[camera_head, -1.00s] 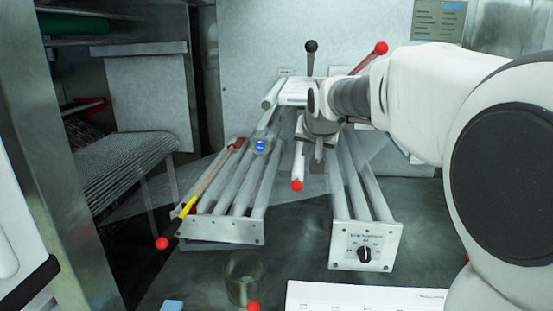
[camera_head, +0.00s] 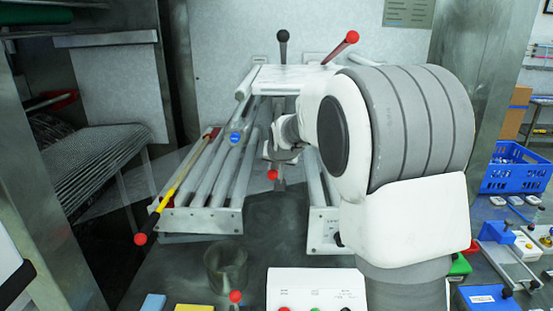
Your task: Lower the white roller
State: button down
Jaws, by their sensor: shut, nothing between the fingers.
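The machine on the dark table has several light rollers. A short white roller (camera_head: 247,82) sits at the upper left of its white top plate (camera_head: 295,77); I cannot tell for sure which roller is the task's. A red-ball handle (camera_head: 272,175) hangs at the middle of the machine. My gripper (camera_head: 281,170) is shut and empty, pointing down between the left roller bank (camera_head: 205,175) and the right rollers (camera_head: 315,180). It is close beside the red ball; I cannot tell if they touch. My arm hides most of the right rollers.
A black-knob lever (camera_head: 282,48) and a red-knob lever (camera_head: 342,47) stand at the back. A yellow rod (camera_head: 177,182) lies along the left bank. A glass beaker (camera_head: 225,264) and a white control box (camera_head: 314,288) are in front. A blue crate (camera_head: 516,168) is at right.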

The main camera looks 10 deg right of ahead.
notch_tip(320, 180, down, 25)
jog(key=b, duration=1.9)
jog(key=shift+s, duration=0.2)
jog(key=w+r+p+v, duration=0.2)
jog(key=r+p+v, duration=0.1)
jog(key=v, duration=1.1)
jog(key=s+d+r+n+g+p, duration=0.1)
jog(key=s+r+g+p, duration=0.1)
jog(key=s, duration=1.4)
jog(key=s+d+r+n+g+p, duration=0.1)
jog(key=s+p, duration=0.4)
jog(key=s, duration=1.2)
notch_tip(320, 180, up, 2)
jog(key=shift+d+r+n+g+p, duration=0.15)
jog(key=shift+n+g+p, duration=0.15)
jog(key=shift+n+g, duration=0.25)
